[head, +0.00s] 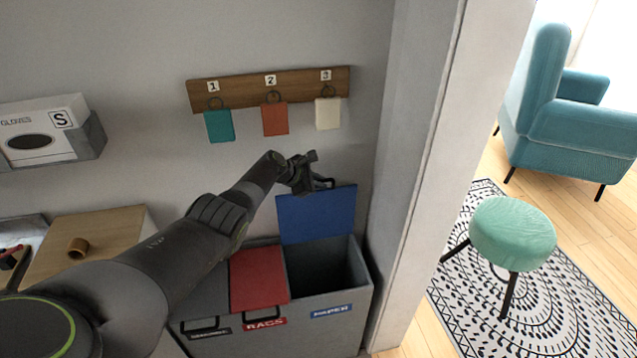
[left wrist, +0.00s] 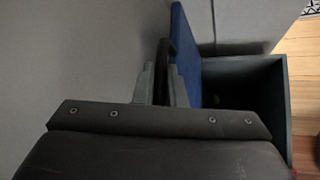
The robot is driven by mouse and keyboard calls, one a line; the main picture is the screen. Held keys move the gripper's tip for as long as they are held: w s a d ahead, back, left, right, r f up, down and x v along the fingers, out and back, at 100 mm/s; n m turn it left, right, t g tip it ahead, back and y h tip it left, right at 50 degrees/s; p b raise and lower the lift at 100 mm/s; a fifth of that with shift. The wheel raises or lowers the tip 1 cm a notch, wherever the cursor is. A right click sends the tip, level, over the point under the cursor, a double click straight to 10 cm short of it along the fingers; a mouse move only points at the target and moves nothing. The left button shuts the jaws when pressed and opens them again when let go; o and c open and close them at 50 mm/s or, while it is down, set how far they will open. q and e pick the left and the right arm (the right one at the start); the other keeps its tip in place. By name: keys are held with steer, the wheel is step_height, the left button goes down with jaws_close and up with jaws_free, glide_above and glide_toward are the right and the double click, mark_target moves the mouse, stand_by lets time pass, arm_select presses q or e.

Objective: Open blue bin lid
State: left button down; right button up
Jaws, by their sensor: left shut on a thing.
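The blue lid (head: 318,215) stands raised, roughly upright, at the back of its bin, and the dark inside of the bin (head: 330,268) shows below it. My left gripper (head: 318,180) is at the lid's top edge, shut on its dark handle. In the left wrist view the two fingers (left wrist: 165,85) close around the dark handle (left wrist: 164,62), with the blue lid (left wrist: 187,55) just right of them. The open bin (left wrist: 245,88) lies further right there. My right gripper is not in view.
The red lid (head: 258,278) beside it is down. A pillar (head: 420,150) stands close to the right of the bins. A peg board (head: 268,88) with three coloured tags hangs on the wall above.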

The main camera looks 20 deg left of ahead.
arm_select(q)
steer(key=c, duration=1.5)
jaws_free()
steer(key=shift+s, duration=0.1)
steer(key=shift+s+a+r+p, duration=0.1)
steer(key=shift+s+r+p, duration=0.15)
steer(key=shift+p, duration=0.45)
steer(key=p+v, duration=0.5)
steer(key=v, duration=1.1)
steer(key=shift+a+r+p, duration=0.15)
steer(key=shift+r+p, duration=0.15)
steer(key=shift+s, duration=0.1)
